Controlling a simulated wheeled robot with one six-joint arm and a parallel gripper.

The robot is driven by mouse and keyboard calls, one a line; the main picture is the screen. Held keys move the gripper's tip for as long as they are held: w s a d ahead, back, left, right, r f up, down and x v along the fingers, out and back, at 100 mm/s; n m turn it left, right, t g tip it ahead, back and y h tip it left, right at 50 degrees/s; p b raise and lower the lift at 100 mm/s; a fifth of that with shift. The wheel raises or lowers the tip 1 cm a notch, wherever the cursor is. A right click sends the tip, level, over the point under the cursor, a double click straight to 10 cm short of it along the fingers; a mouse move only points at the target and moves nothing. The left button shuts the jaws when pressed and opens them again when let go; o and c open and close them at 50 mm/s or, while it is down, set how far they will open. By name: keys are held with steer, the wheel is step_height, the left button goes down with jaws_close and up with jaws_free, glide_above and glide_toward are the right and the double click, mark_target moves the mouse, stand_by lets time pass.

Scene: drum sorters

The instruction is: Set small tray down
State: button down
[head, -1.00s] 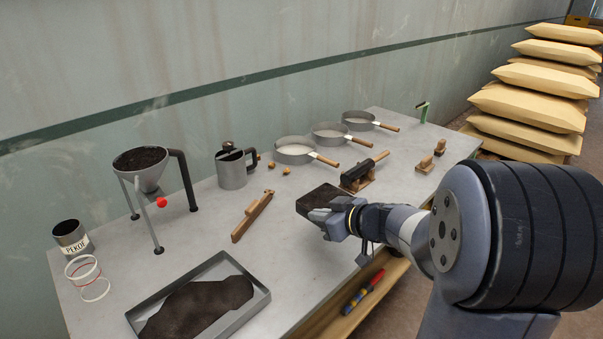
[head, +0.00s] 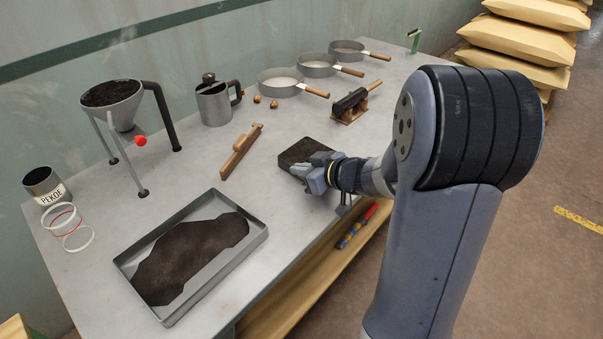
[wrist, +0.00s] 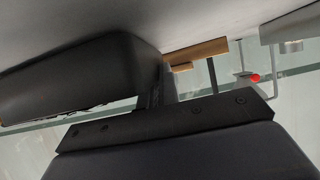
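The small tray (head: 298,152), dark and shallow with a dark brown top, is in the middle of the table in the head view. It looks level and at or very near the tabletop; I cannot tell whether its underside touches. My gripper (head: 314,170) is at the tray's near right edge, its grey fingers close against that edge and hiding part of it.
A large grey tray (head: 262,238) of dark leaves lies front left. A wooden tool (head: 240,152) lies left of the small tray; a black roller on a wooden stand (head: 349,104) is behind right. A funnel stand (head: 113,103), jug (head: 213,104) and sieves (head: 280,82) stand farther back.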

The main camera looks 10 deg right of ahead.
steer(key=c, duration=1.7)
jaws_free()
steer(key=shift+f, duration=0.15)
steer(key=p+v, duration=0.3)
steer(key=v, duration=0.9)
